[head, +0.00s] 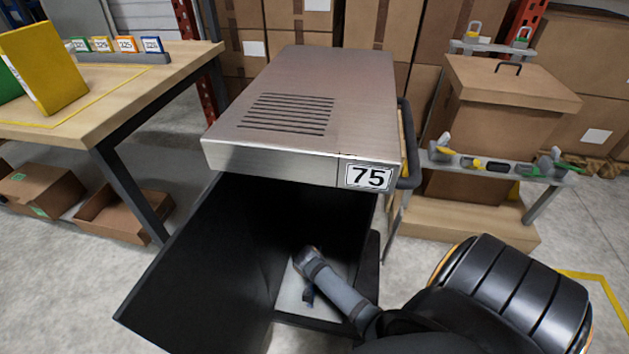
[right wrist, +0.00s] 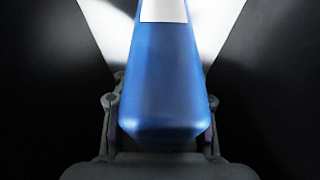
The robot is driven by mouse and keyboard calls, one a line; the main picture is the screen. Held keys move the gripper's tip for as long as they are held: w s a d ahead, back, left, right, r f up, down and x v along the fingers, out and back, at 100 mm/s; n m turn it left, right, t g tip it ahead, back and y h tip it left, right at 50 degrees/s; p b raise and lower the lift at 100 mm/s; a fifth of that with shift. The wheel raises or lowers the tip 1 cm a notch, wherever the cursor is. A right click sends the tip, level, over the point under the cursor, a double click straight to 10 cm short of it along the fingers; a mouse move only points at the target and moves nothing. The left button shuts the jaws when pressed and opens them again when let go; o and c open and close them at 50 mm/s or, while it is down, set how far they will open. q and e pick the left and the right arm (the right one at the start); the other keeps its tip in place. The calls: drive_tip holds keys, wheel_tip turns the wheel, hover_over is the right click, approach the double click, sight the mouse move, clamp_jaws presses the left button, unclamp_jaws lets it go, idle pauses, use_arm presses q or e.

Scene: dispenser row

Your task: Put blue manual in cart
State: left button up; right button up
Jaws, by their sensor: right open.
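The blue manual (right wrist: 165,85) fills the middle of the right wrist view, with a white label at its top. It looks narrow from here, and its far end is cut off by the frame. My right gripper (right wrist: 160,108) is open, with one finger on each side of the manual's near end; I cannot tell whether they touch it. In the head view my right arm reaches into the dark opening of the metal dispenser (head: 310,90) marked 75. My left gripper is not in view. I cannot clearly identify the cart.
A wooden table (head: 130,100) at left holds a yellow manual (head: 45,65), part of a green one, and a row of number cards (head: 115,47). A brown box (head: 485,120) and a grey shelf with tools (head: 500,166) stand at right. Dark dispenser walls (head: 210,265) surround my gripper closely.

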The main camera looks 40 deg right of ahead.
drive_tip(key=p+v, duration=0.3)
drive_tip(key=v, duration=0.3)
drive_tip(key=shift+r, duration=0.35)
drive_tip(key=p+v, duration=0.2)
drive_tip(key=v, duration=0.3)
drive_tip(key=shift+s+a+r, duration=0.15)
drive_tip(key=shift+r, duration=0.1)
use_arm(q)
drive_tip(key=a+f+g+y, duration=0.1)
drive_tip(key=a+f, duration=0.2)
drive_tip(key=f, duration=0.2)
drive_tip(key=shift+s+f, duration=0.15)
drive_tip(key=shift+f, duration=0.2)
